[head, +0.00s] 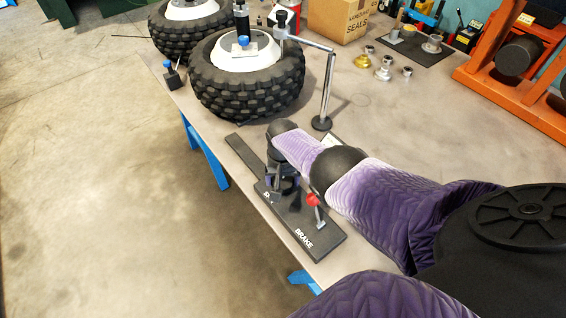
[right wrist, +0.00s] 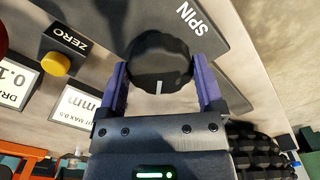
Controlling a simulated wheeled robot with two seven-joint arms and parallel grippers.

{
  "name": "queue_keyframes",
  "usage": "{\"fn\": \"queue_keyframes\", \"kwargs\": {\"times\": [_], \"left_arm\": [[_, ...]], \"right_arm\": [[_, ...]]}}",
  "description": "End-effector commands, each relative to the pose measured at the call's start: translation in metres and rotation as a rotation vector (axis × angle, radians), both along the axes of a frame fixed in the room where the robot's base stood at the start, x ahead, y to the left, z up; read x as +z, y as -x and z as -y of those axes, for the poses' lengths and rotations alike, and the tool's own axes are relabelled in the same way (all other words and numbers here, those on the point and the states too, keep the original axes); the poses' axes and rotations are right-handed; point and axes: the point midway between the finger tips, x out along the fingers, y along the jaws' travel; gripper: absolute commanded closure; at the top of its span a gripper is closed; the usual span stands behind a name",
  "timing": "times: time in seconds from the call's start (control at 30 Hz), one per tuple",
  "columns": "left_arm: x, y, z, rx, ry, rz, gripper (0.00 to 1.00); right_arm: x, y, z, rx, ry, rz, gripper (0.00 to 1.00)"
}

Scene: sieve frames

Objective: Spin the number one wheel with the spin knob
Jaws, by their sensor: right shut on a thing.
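My right gripper (head: 283,180) reaches down over the control board (head: 318,240) at the table's edge. In the right wrist view its purple fingers (right wrist: 160,80) are shut on the black round spin knob (right wrist: 160,58), one on each side. The knob has a white mark facing the gripper, and SPIN is printed beside it. In the head view the gripper largely hides the knob. The nearer wheel (head: 213,82) has a knobbly black tyre and white hub; another wheel (head: 163,38) stands behind it. I cannot read which is number one. My left gripper is not in view.
A red-tipped lever (head: 312,199) stands by the word BRAKE. A grey post with an arm (head: 326,90) stands beside the nearer wheel. A ZERO box with a yellow button (right wrist: 55,64) is near the knob. A cardboard box (head: 337,20) and orange rack (head: 480,75) are farther back.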

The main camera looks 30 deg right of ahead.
Motion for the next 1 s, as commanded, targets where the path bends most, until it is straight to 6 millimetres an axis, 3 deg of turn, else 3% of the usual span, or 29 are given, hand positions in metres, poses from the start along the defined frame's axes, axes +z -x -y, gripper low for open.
{"fn": "queue_keyframes", "kwargs": {"times": [1.0], "left_arm": [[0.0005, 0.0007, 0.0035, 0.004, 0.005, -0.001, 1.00]], "right_arm": [[0.0019, -0.0047, -0.0005, -0.961, 0.000, 0.008, 0.73]]}}
